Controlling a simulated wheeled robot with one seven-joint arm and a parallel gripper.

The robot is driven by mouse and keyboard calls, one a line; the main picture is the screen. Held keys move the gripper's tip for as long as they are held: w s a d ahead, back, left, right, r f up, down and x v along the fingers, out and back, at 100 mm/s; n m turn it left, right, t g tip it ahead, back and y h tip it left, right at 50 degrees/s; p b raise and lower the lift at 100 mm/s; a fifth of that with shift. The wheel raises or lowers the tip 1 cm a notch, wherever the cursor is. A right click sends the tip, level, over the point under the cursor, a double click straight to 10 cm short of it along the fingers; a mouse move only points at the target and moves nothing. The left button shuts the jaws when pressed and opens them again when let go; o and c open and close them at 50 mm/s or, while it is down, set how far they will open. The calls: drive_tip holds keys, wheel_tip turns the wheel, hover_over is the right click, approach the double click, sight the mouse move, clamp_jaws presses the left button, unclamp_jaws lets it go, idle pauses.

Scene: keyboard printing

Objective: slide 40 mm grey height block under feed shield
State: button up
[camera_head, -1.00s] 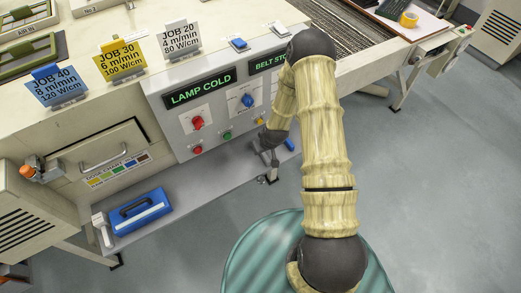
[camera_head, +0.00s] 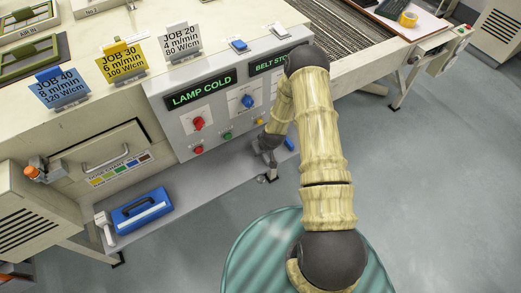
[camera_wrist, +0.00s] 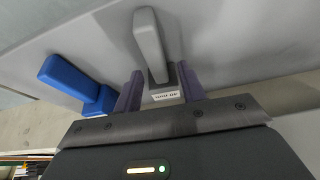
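The grey height block (camera_wrist: 152,48) shows in the wrist view as an upright grey bar on a darker, labelled base, standing on a pale grey shelf. My gripper (camera_wrist: 160,84) has its two dark purple fingers on either side of that base. A thin gap shows at the left finger; contact on the right is unclear. In the head view my gripper (camera_head: 272,162) is low at the shelf in front of the control panel, and my arm hides much around it. I cannot make out the grey block or the feed shield there.
A blue block (camera_wrist: 72,78) stands close left of the grey one in the wrist view. A blue case (camera_head: 141,211) lies on the shelf (camera_head: 205,178) at left. The control panel (camera_head: 222,112) rises behind my gripper. The mesh belt (camera_head: 345,42) runs at upper right.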

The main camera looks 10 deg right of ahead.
clamp_jaws()
drive_tip(key=shift+s+r+b, duration=0.1)
drive_tip(key=shift+r+b, duration=0.05)
drive_tip(key=shift+b, duration=0.15)
drive_tip(key=shift+s+d+r+b, duration=0.1)
drive_tip(key=shift+r+b, duration=0.1)
drive_tip(key=shift+b, duration=0.1)
wheel_tip(320, 180, up, 6)
drive_tip(key=shift+r+b, duration=0.2)
drive_tip(key=shift+b, duration=0.65)
drive_tip(key=s+d+p, duration=0.1)
drive_tip(key=s+d, duration=0.2)
drive_tip(key=s, duration=0.6)
drive_tip(key=s+d+p, duration=0.2)
drive_tip(key=s+d, duration=0.1)
drive_tip(key=s, duration=0.6)
drive_tip(key=shift+s, duration=0.3)
